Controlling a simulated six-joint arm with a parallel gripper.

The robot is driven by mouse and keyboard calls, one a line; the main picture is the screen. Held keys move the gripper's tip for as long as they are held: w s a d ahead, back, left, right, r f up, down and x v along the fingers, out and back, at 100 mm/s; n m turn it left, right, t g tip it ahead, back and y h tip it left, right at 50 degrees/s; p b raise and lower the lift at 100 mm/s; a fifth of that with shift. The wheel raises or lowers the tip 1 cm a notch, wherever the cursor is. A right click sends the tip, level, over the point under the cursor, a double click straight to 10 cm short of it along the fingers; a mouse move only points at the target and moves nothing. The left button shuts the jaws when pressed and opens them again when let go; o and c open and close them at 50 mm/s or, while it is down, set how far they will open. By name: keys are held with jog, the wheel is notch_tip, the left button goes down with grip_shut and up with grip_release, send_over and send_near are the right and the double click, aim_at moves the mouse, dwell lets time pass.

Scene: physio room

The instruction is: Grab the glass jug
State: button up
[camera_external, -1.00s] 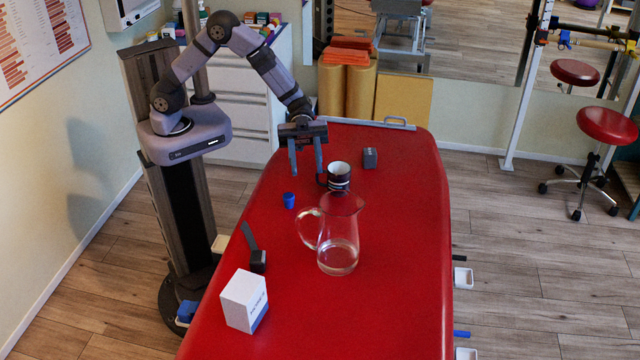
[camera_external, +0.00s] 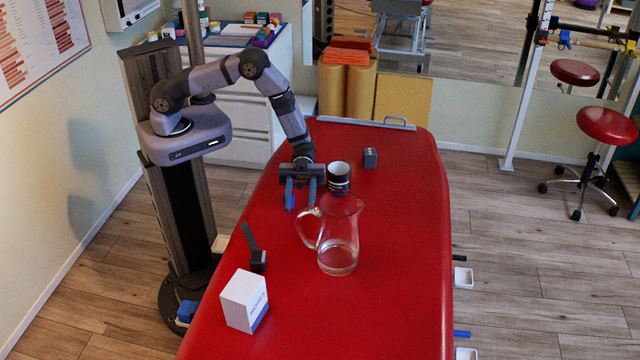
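The glass jug (camera_external: 340,240) stands upright on the red treatment table (camera_external: 400,290). It is clear, with its handle (camera_external: 308,228) on the left side and a little clear liquid or thick glass at its base. My gripper (camera_external: 301,206) points down, behind and to the left of the jug, apart from it. Its two fingers are spread, with nothing visibly held between them. A small blue object (camera_external: 289,200) is partly hidden behind the left finger; I cannot tell whether they touch.
A black strap-like item (camera_external: 256,256) and a white box (camera_external: 244,301) are front left. The table's right side is clear.

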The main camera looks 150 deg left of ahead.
aim_at(299, 220)
jog(key=shift+f+p+x, duration=0.15)
jog(key=shift+p+x, duration=0.4)
jog(key=shift+x, duration=1)
jog(key=shift+f+p+x, duration=0.15)
jog(key=shift+p+x, duration=0.35)
jog(key=shift+x, duration=1.1)
grip_shut()
jog(key=shift+r, duration=0.2)
